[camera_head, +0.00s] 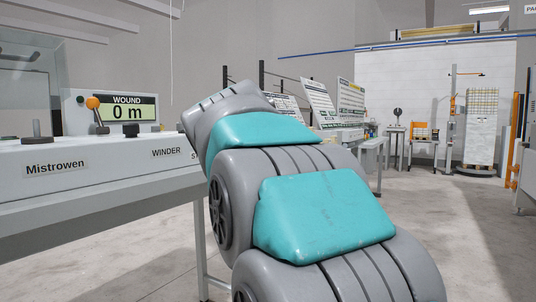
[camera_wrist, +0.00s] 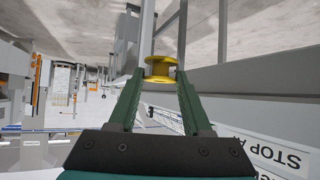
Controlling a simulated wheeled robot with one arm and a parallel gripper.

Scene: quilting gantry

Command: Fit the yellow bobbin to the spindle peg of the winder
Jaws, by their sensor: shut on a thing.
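The yellow bobbin (camera_wrist: 160,72) is between the fingertips of my gripper (camera_wrist: 161,78) in the wrist view. The green fingers are shut on it from both sides, and its flanged spool shape shows between them. The winder (camera_head: 100,165) is the light grey machine at the left of the head view. A dark upright peg on a round base (camera_head: 37,132) stands on its top at the far left; it looks like the spindle peg, and it is bare. My arm covers the middle of the head view, and my gripper and the bobbin are hidden there.
An orange-knobbed lever (camera_head: 92,103) and a display (camera_head: 127,108) reading "WOUND 0 m" stand on the winder, with a short black part (camera_head: 131,130) in front. Sign boards (camera_head: 320,103) stand behind my arm. The floor (camera_head: 450,230) at the right is clear.

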